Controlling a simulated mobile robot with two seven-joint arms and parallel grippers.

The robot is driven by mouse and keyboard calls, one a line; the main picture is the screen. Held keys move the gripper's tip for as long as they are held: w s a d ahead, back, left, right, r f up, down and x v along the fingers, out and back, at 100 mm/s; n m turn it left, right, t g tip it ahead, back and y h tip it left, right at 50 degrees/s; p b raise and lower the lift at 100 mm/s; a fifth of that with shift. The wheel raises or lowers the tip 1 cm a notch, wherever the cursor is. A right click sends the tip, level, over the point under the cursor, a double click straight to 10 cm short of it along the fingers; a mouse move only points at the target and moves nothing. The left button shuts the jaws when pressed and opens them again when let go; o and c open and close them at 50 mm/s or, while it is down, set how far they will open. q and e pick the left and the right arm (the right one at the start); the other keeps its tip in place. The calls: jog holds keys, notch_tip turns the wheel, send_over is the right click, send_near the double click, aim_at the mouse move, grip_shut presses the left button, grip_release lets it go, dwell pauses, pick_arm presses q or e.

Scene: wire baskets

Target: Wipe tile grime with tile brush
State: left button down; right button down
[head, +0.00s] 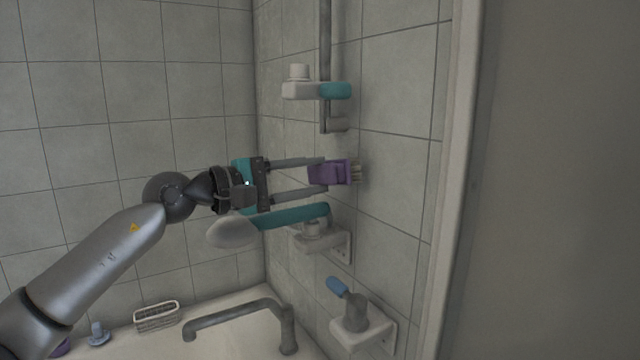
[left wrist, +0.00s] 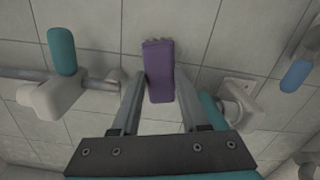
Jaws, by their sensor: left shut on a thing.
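The tile brush (head: 330,173) has a purple body and pale bristles that face the right-hand tiled wall (head: 388,150). My left gripper (head: 326,174) is shut on the brush, with one finger on each side of it. In the left wrist view the purple brush (left wrist: 159,72) sits between the two fingers (left wrist: 160,95), close to the tiles. The bristle tips are at or very near the wall; I cannot tell if they touch. I cannot make out any distinct grime on the tiles. My right gripper is not in view.
A teal-handled shower head (head: 232,232) hangs on a wall holder just below my gripper. A shower bar with a teal-ended bracket (head: 335,90) is above. A faucet (head: 250,312), a blue-handled valve (head: 350,308) and a wire basket (head: 157,316) are lower down.

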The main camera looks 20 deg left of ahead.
pick_arm(q)
jog(key=shift+b+v, duration=1.55)
jog(key=shift+v, duration=0.2)
jog(key=shift+s+a, duration=0.15)
jog(key=shift+s, duration=0.2)
